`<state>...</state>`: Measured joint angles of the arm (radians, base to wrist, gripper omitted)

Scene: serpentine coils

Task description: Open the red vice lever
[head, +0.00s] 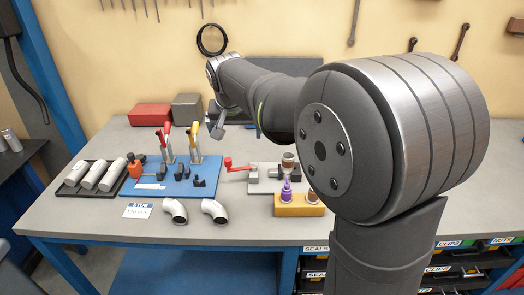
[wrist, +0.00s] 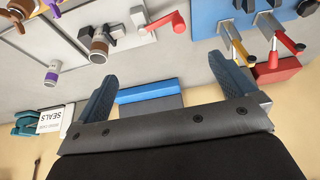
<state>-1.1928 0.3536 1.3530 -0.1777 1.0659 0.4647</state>
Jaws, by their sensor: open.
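The small vice (head: 258,175) sits on a light plate right of the blue board. Its red lever (head: 238,167) sticks out to the left and ends in an upright knob. In the wrist view, which is upside down, the red lever (wrist: 162,24) is at the top middle, and a brown-and-metal cylinder (wrist: 99,46) stands by the vice. My gripper (head: 218,122) hangs behind the vice, above the back of the bench. In the wrist view my gripper (wrist: 162,68) is open and empty, its fingers spread wide, apart from the lever.
On the blue board (head: 150,188) stand toggle clamps with red (head: 167,132) and yellow (head: 192,127) handles, left of the lever. A yellow block (head: 299,209) with small bottles is in front. Pipe elbows (head: 214,209) lie at the front edge. A red box (head: 150,115) stands behind.

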